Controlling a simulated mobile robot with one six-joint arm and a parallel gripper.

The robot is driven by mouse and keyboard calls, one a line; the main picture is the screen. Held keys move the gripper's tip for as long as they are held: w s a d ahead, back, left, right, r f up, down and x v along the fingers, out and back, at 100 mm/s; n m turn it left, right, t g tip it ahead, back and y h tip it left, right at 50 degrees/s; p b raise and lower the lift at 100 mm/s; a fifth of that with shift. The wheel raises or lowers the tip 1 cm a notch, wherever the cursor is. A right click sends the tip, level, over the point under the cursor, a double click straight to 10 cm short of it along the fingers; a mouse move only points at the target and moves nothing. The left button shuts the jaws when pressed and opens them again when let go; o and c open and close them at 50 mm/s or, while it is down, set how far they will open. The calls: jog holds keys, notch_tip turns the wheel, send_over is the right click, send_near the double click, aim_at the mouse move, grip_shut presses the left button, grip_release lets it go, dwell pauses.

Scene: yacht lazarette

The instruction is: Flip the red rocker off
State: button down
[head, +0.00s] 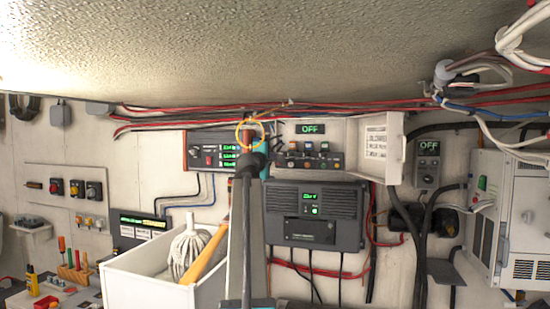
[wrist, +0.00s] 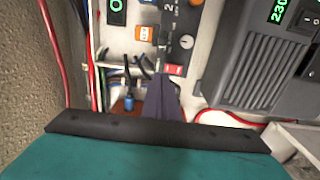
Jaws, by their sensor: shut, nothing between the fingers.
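In the head view that pale switch panel (head: 350,158) has an open cover, a green OFF readout and rows of small coloured switches. Another red switch (head: 208,160) shows on a dark panel to its left; I cannot tell for sure which is the rocker meant. My gripper (wrist: 163,82) is shut and empty, close to the pale panel's edge; contact cannot be told. In the head view my arm hides the panel's left edge.
A dark inverter box (head: 315,232) with a green readout is mounted below the panel. The open white cover (head: 394,148) sticks out at right. A yellow loop (head: 250,122) hangs by the cables. A white bin (head: 140,285) with a mop stands lower left.

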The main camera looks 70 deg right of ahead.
jog(key=s+a+r+b, duration=0.1)
jog(key=a+b, duration=0.2)
jog(key=a, duration=0.7)
jog(key=shift+s+b, duration=0.3)
jog(key=shift+a, duration=0.1)
